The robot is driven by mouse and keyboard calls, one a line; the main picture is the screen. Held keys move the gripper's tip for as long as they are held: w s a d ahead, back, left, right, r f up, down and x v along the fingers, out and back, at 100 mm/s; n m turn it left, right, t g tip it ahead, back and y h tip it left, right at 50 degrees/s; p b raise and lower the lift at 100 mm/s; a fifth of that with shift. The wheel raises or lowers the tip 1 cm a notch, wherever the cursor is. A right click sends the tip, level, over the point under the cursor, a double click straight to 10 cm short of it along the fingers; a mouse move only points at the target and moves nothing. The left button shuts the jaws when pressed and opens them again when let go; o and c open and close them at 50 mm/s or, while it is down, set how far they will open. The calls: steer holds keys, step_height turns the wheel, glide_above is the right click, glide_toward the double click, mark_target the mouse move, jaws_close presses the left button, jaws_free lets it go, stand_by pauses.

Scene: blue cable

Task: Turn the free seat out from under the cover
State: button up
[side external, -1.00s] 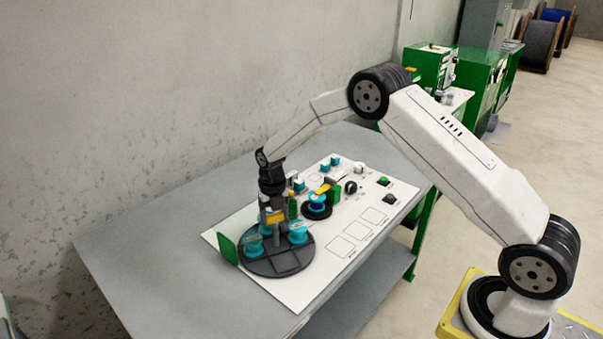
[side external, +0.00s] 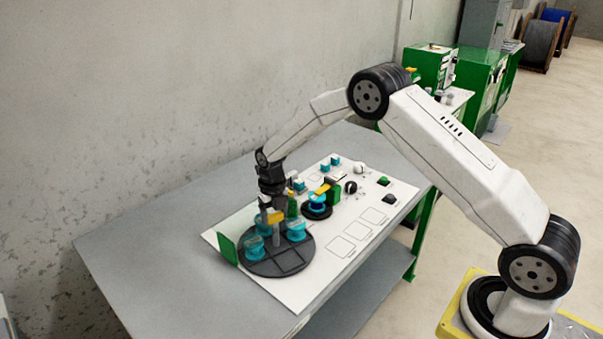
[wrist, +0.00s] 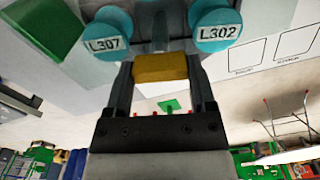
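The dark grey round turntable (side external: 265,268) lies on the white board. Teal spools stand on it: one at left front (side external: 256,248), one at right (side external: 296,230), and one partly hidden behind the post. The wrist view shows spools labelled L307 (wrist: 107,35) and L302 (wrist: 215,27). A bare seat (side external: 289,259) shows at the disc's front right. My gripper (wrist: 160,68) is shut on the yellow handle (side external: 275,216) atop the grey centre post (side external: 277,236). An upright green plate (side external: 228,247) stands at the disc's left edge; I cannot tell which part is the cover.
Behind and right of the turntable, a small black disc (side external: 317,213) carries a blue spool under a yellow arm, beside a green block (side external: 333,194). Knobs, switches and outlined squares (side external: 357,231) occupy the board's right part. The grey table's left side is clear.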

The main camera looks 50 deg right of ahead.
steer(key=o, duration=0.3)
steer(key=shift+r, duration=0.15)
steer(key=shift+r, duration=3.85)
